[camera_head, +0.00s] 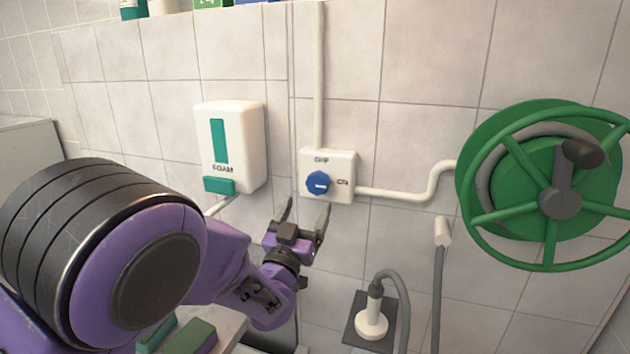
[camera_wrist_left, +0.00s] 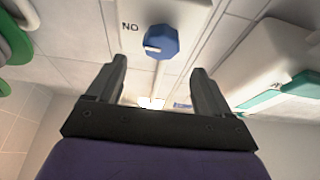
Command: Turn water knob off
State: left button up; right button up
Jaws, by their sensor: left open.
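The blue water knob (camera_head: 318,182) sits on a white wall box (camera_head: 342,165) with dark lettering, and a pale pointer mark shows on its face. In the left wrist view the knob (camera_wrist_left: 161,42) is ahead of the fingers, beyond their tips and roughly midway between them. My left gripper (camera_head: 305,211) is open and empty, just below the wall box in the head view, with its fingers pointing up. The left gripper (camera_wrist_left: 160,75) shows both fingers apart in the wrist view. The knob is clear of the fingers. My right gripper is not in view.
A white foam dispenser (camera_head: 237,145) hangs left of the box. A green hose reel wheel (camera_head: 543,185) is on the right wall. White pipes (camera_head: 400,193) run from the box. A grey hose and white nozzle (camera_head: 371,318) sit below. Green sponges (camera_head: 190,337) lie at lower left.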

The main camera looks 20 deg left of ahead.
aim_at(316, 186)
pick_arm(q)
jog(key=p+x, duration=0.2)
jog(key=x, duration=0.5)
jog(key=shift+w+r, duration=0.1)
jog(key=shift+w, duration=0.2)
jog(key=c, duration=1)
